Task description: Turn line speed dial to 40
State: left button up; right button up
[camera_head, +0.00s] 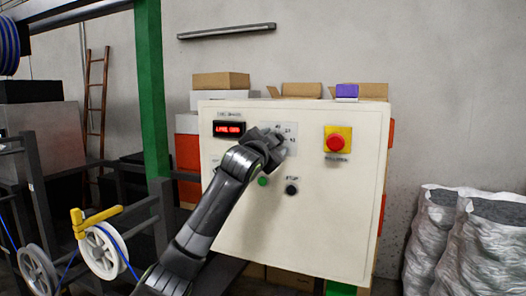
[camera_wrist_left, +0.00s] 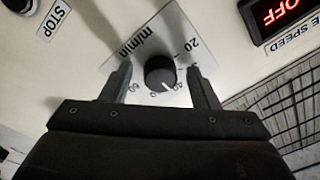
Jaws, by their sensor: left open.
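The line speed dial (camera_wrist_left: 160,73) is a round black knob on a pale scale plate (camera_wrist_left: 165,35) marked "m/min", with 20 legible. A pale mark on the knob seems to point to the lower right in the wrist view; the number there is too small to read surely. My left gripper (camera_wrist_left: 159,68) is open, with one finger on each side of the knob; I cannot tell whether they touch it. In the head view my left gripper (camera_head: 272,146) is at the panel and hides the dial. My right gripper is not in view.
The white control box (camera_head: 310,225) carries a red display (camera_head: 229,128), reading OFF in the wrist view (camera_wrist_left: 290,12). A green button (camera_head: 263,181) and a black stop button (camera_head: 291,189) sit below the dial. A red emergency button (camera_head: 337,143) is right of it.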

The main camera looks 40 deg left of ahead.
pick_arm(q)
jog(key=b+v, duration=0.7)
jog(key=v, duration=1)
jog(key=shift+b, duration=0.3)
